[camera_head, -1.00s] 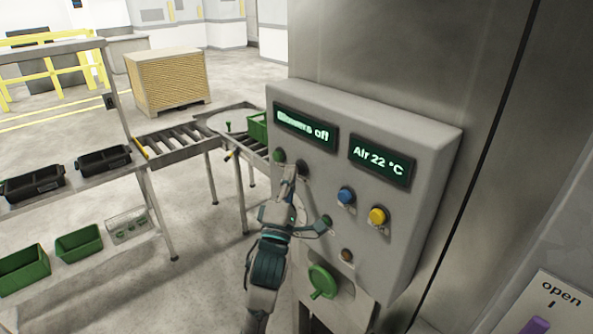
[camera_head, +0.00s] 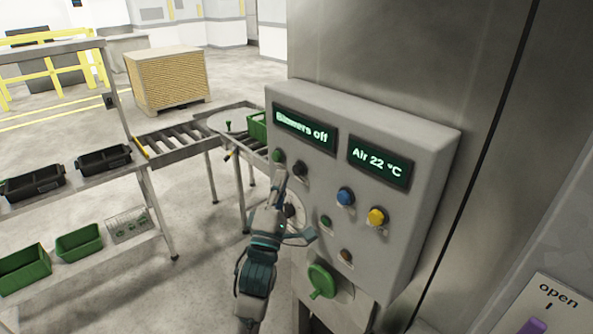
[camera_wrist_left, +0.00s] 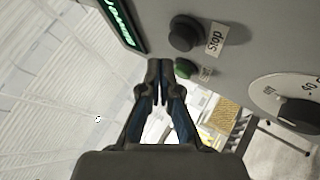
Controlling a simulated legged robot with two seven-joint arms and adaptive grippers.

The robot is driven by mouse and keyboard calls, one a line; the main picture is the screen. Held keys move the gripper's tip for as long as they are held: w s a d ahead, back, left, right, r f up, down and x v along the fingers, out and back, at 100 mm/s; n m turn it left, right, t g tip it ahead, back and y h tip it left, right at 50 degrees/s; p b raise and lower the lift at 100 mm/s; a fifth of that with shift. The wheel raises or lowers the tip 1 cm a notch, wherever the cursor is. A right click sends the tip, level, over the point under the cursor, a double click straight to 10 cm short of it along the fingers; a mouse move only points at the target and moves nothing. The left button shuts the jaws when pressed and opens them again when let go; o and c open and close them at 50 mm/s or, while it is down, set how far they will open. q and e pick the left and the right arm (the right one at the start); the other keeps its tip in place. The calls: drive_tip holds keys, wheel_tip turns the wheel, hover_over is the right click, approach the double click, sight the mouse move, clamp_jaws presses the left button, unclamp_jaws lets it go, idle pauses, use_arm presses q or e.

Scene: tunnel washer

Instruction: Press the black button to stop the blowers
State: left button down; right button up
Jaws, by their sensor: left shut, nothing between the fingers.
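The black button (camera_head: 300,170) is on the grey control panel (camera_head: 425,150), below the left display (camera_head: 305,127), which reads "Blowers off". In the left wrist view the black button (camera_wrist_left: 184,35) has a "stop" label (camera_wrist_left: 216,40) beside it. A green button (camera_head: 278,155) is next to it and also shows in the wrist view (camera_wrist_left: 183,68). My left gripper (camera_head: 282,177) is shut and empty. Its fingertips (camera_wrist_left: 163,66) are beside the green button in the wrist view and apart from the black button. My right gripper is not in view.
The panel also has a blue button (camera_head: 345,196), a yellow button (camera_head: 377,216), a dial (camera_wrist_left: 290,100) and a green handle (camera_head: 321,281). A roller conveyor (camera_head: 185,140) and a shelf with black trays (camera_head: 103,160) stand left. Floor between is clear.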

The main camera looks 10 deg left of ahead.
use_arm(q)
drive_tip(key=s+a, duration=0.2)
drive_tip(key=s, duration=0.1)
drive_tip(key=shift+s+a+p, duration=0.2)
drive_tip(key=shift+a+p, duration=0.15)
drive_tip(key=shift+p, duration=0.05)
drive_tip(key=shift+y, duration=0.3)
